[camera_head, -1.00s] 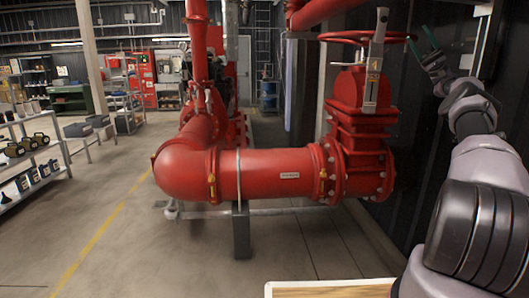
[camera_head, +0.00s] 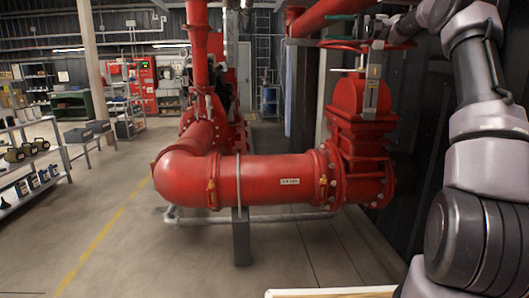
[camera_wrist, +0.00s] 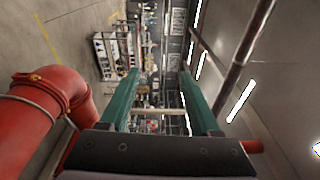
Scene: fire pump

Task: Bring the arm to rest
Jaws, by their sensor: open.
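My arm rises along the right side of the head view and bends left near the top edge. My gripper (camera_head: 352,18) is at the top, right of centre, with its teal fingers pointing left. It appears close to the red handwheel (camera_head: 340,44) of the valve; I cannot tell the gap between them. In the wrist view my gripper (camera_wrist: 158,78) shows two teal fingers spread apart with nothing held between them.
A large red pipe (camera_head: 265,180) with a flanged valve (camera_head: 360,125) fills the middle; it also shows at left in the wrist view (camera_wrist: 35,115). A dark wall (camera_head: 425,120) stands behind my arm. Shelves (camera_head: 30,165) stand far left.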

